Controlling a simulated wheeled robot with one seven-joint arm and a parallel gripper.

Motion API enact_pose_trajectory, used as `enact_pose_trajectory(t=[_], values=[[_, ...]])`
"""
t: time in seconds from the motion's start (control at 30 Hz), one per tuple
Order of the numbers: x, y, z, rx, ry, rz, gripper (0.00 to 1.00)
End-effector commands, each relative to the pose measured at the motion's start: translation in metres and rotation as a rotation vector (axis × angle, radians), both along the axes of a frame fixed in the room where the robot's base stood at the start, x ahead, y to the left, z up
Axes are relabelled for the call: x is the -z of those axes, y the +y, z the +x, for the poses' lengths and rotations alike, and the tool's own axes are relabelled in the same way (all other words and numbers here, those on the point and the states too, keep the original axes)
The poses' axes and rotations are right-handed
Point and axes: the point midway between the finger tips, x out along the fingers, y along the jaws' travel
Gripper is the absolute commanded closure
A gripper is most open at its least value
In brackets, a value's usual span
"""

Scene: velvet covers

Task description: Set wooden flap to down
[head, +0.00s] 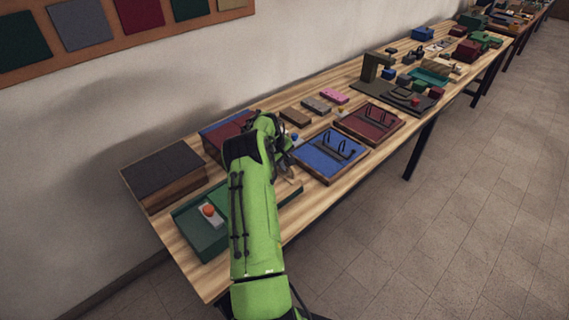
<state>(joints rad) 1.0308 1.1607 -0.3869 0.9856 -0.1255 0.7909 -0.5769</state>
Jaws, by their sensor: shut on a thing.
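My gripper (290,172) is at the end of my green arm, low over the table between the green case and the blue panel. The arm hides most of it. It is shut on a small part at the green case, taken to be the wooden flap; its outline and angle are too small and covered to make out. The green case (203,236) lies under my arm, its right part (288,194) showing beyond the arm. An orange ball on a pale grey block (212,219) sits at its left part.
A wooden box with a dark grey top (165,172) stands at the left. A blue panel with dark handles (325,160) and a red panel (370,123) lie right of my gripper. Small blocks (295,117) lie behind. Open floor (450,230) is at the right.

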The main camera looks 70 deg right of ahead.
Motion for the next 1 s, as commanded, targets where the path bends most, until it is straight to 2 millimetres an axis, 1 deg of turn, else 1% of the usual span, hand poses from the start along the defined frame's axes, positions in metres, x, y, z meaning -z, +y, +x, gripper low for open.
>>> enact_pose_trajectory(t=[0.03,0.4,0.43,0.5,0.53,0.87,0.97,1.0], values=[[0.005,0.001,-0.002,0.004,0.001,0.004,1.0],[0.008,0.003,-0.002,0.004,0.003,0.012,1.0],[0.009,0.003,-0.002,0.004,0.003,0.012,0.79],[0.009,0.003,-0.003,0.004,0.003,0.013,0.68],[0.009,0.003,-0.002,0.004,0.003,0.013,0.67],[0.008,0.003,-0.001,0.001,0.002,0.014,0.67],[0.001,0.005,0.001,-0.001,0.001,0.012,0.67],[-0.006,0.007,0.002,-0.001,0.001,0.011,0.67]])
